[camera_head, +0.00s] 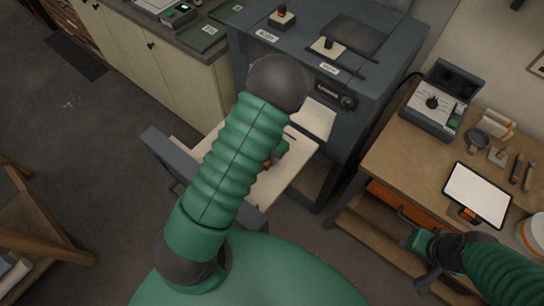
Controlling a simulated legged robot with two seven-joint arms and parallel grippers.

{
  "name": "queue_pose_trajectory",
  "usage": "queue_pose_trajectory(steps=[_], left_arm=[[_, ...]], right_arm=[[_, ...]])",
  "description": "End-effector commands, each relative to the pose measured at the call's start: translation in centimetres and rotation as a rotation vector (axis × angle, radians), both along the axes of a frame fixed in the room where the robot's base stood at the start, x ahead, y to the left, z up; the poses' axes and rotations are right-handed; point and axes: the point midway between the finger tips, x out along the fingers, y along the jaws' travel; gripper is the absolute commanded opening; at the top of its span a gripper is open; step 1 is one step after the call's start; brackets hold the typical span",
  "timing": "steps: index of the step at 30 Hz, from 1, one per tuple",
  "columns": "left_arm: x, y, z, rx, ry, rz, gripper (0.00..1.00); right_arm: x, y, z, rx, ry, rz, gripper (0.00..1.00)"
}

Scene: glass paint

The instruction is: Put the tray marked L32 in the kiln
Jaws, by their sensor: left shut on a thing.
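The kiln is probably the dark blue cabinet (262,51) at top centre. A pale slab (292,178) with a blue-grey end panel (158,152) stands out in front of it, and a pale inside shows behind. My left gripper (272,160) is over the slab, mostly hidden by my arm. I cannot read L32 on anything. My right gripper (410,248) is open and empty beside the right-hand table.
The wooden table (400,150) at right holds a grey case (441,101), a white panel with a dark frame (477,194), and small tools. Green labelled plates (197,36) lie on the counter at top left. A wooden stool-like piece (40,225) stands at lower left. Floor is clear at left.

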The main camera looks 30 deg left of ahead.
Motion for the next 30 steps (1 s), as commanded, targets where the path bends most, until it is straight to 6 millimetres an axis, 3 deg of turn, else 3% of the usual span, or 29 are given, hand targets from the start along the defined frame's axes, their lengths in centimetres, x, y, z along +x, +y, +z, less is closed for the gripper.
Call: queue_pose_trajectory(steps=[12, 13, 18, 26, 30], left_arm=[[-0.2, 0.0, -0.2, -0.005, 0.006, -0.003, 0.00], [-0.2, 0.0, -0.2, -0.005, 0.006, -0.003, 0.20], [-0.2, 0.0, -0.2, -0.004, 0.005, -0.003, 0.43], [-0.2, 0.0, -0.1, -0.005, 0.005, -0.002, 0.43], [-0.2, 0.0, 1.0, -0.004, 0.004, -0.002, 0.43]], right_arm=[[0.0, 0.0, 0.0, 0.000, 0.000, 0.000, 0.43], [0.0, 0.0, 0.0, 0.000, 0.000, 0.000, 0.43], [0.0, 0.0, 0.0, 0.000, 0.000, 0.000, 0.43], [0.0, 0.0, 0.0, 0.000, 0.000, 0.000, 0.43], [0.0, 0.0, 1.1, 0.000, 0.000, 0.000, 0.43]])
